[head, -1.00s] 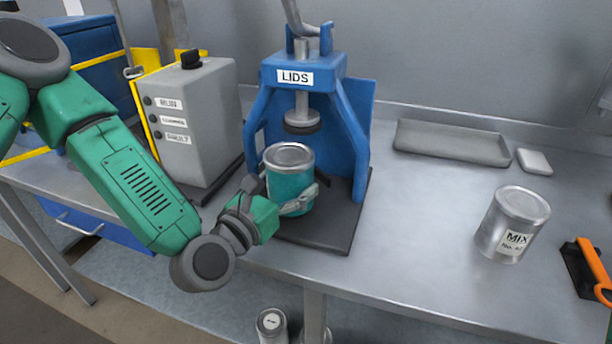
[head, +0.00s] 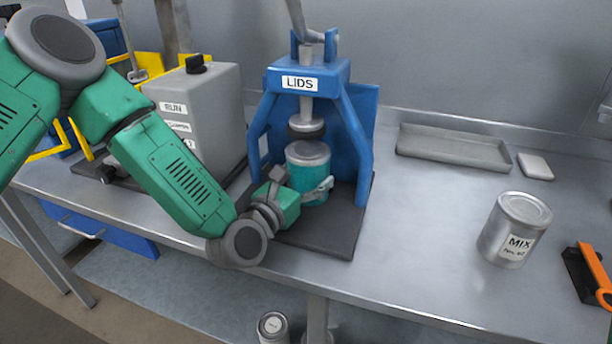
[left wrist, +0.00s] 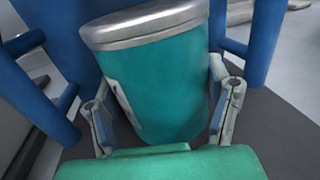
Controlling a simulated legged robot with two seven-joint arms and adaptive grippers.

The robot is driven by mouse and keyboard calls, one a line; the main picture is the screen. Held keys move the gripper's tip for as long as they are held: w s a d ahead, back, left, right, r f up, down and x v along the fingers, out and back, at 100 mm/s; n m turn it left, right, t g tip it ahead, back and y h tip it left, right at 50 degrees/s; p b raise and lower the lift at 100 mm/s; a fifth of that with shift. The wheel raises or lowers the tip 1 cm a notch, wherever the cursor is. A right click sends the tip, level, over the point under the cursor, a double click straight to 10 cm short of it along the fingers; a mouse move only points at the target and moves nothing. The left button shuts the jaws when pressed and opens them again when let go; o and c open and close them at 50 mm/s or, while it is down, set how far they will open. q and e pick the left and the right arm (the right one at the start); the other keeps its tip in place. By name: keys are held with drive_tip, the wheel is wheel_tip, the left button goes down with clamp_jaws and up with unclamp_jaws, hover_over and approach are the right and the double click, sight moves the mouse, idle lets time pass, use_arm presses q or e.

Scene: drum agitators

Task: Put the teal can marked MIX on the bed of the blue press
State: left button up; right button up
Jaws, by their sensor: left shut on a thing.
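A teal can (head: 308,178) with a silver lid is held upright over the dark bed (head: 325,235) of the blue press (head: 362,140), which carries a LIDS label. The can is just below the press's round ram; I cannot tell whether its base touches the bed. My left gripper (head: 307,192) is shut around the can's sides. In the left wrist view the teal can (left wrist: 160,85) sits between both fingers (left wrist: 163,115); a pale label is edge-on and unreadable. My right gripper is not in view.
A silver can marked MIX (head: 515,230) stands to the right on the bench. A grey control box (head: 215,105) stands left of the press. A grey tray (head: 452,150) lies behind, and an orange-handled tool (head: 590,272) lies far right. The bench between press and silver can is clear.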

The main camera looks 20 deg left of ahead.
use_arm(q)
drive_tip(key=shift+w+a, duration=0.15)
drive_tip(key=shift+a, duration=0.2)
drive_tip(key=o, duration=1.5)
drive_tip(key=shift+a+f, duration=0.1)
drive_tip(key=shift+a, duration=0.05)
drive_tip(key=shift+o, duration=0.2)
drive_tip(key=shift+d, duration=0.2)
drive_tip(key=shift+s, duration=0.25)
drive_tip(key=v, duration=1)
drive_tip(key=shift+s+a+b, duration=0.25)
drive_tip(key=shift+b, duration=0.05)
drive_tip(key=shift+s, duration=0.55)
drive_tip(key=shift+d, duration=0.15)
